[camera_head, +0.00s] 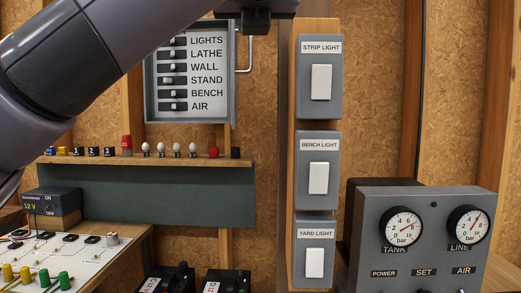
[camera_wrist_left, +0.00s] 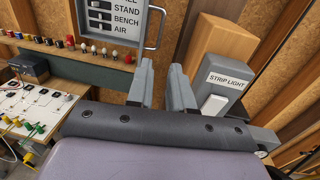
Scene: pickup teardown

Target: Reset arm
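My left arm (camera_head: 100,65) crosses the upper left of the head view and runs out of the top edge. My left gripper (camera_wrist_left: 161,78) shows in the left wrist view with its two fingers apart and nothing between them. It is in front of the wall, between the labelled breaker panel (camera_wrist_left: 122,38) and the strip light switch (camera_wrist_left: 214,102). The panel also shows in the head view (camera_head: 222,100), partly covered by my arm. My right gripper is in neither view.
The strip light (camera_head: 321,82), bench light (camera_head: 319,178) and yard light (camera_head: 314,262) switches are stacked on a wooden post. A gauge box (camera_head: 415,255) stands at right. A shelf (camera_head: 200,161) carries small bulbs and caps above a wired board (camera_head: 70,255).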

